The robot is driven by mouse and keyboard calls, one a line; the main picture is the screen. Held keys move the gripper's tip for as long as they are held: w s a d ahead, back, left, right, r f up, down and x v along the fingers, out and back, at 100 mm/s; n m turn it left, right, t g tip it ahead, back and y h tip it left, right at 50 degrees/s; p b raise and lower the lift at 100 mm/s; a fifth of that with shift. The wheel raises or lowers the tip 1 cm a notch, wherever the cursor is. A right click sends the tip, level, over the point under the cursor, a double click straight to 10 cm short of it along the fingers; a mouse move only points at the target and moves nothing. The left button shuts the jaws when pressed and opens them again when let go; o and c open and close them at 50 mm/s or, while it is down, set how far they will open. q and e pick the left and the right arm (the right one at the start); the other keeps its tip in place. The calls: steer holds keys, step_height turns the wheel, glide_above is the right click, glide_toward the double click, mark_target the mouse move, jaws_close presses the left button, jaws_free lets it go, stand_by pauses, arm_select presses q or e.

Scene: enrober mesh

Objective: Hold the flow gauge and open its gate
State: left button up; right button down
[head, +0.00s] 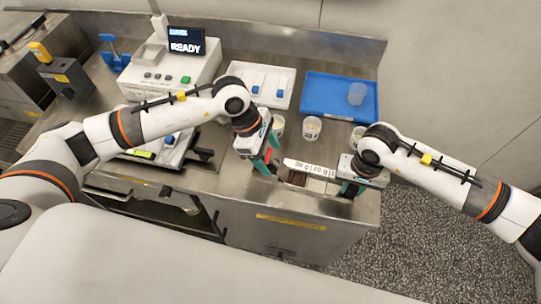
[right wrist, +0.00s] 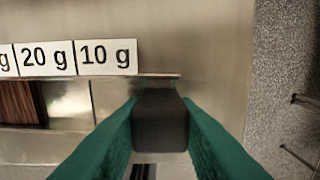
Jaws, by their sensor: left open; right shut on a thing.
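The flow gauge (head: 318,170) is a narrow metal piece with a white strip of gram labels, at the front edge of the metal counter. The strip's "20 g" and "10 g" labels show large in the right wrist view (right wrist: 105,57), with a dark brown patch below them. My right gripper (head: 346,188) is shut on a black block, seemingly the gauge's handle (right wrist: 160,118), at the gauge's right end. My left gripper (head: 265,165) is open and empty, just left of the gauge, pointing down. I cannot make out the gate or whether it is open.
Small white cups (head: 312,128) stand behind the gauge. A blue tray (head: 338,98) holds a clear cup. A white tray (head: 262,84) lies beside it. A white machine (head: 172,72) with a "READY" screen (head: 187,46) stands at back left. The floor lies beyond the counter's right edge.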

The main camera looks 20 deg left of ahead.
mark_target(282, 171)
arm_select(q)
steer(key=shift+x, duration=0.85)
steer(key=shift+c, duration=0.6)
steer(key=c, duration=0.8)
steer(key=shift+o, duration=0.2)
steer(key=shift+a+h, duration=0.1)
steer(key=shift+h, duration=0.2)
steer(key=shift+s+a+f+h, duration=0.1)
steer(key=shift+a+f+h, duration=0.15)
steer(key=shift+h, duration=0.55)
steer(key=shift+a+f+h, duration=0.2)
steer(key=shift+f+h, duration=0.05)
steer(key=shift+h, duration=0.7)
steer(key=shift+a+f+h, duration=0.15)
steer(key=shift+f+h, duration=0.05)
steer(key=shift+h, duration=0.75)
